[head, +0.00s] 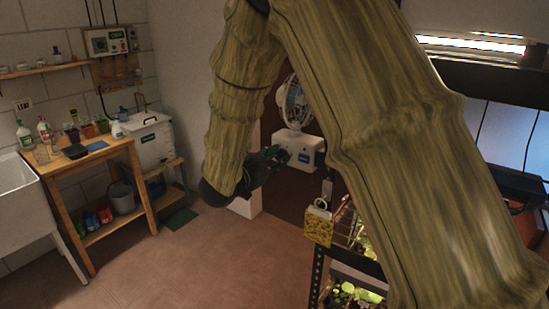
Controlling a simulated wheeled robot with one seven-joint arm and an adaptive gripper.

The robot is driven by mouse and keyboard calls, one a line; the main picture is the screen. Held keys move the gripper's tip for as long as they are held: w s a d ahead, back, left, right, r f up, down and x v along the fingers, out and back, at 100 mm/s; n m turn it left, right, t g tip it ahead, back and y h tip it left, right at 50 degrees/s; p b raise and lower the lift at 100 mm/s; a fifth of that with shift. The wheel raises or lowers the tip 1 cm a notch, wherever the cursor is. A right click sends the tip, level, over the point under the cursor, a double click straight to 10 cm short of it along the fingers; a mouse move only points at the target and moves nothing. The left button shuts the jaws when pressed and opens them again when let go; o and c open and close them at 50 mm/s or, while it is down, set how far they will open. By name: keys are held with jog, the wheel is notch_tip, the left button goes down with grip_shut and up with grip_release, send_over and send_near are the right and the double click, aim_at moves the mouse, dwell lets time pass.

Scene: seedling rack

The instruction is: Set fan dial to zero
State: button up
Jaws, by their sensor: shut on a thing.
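The fan (293,104) stands upright in the middle of the head view, with a caged round head above a white base (304,149). A small blue label shows on the front of the base. My black gripper (281,156) reaches the left part of that base from the front left. Its fingers are shut at the base front, where the fan dial sits between them. The dial itself is hidden by the fingers, so its setting cannot be read.
My sleeved arm covers much of the centre and right. A dark rack (316,277) with seedlings and a yellow box (319,227) stand at lower right. A wooden bench (84,160), white tank (152,140) and sink (22,215) are at left.

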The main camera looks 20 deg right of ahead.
jog(key=shift+f, duration=0.1)
jog(key=o, duration=1)
jog(key=v, duration=1.2)
jog(key=shift+d, duration=0.1)
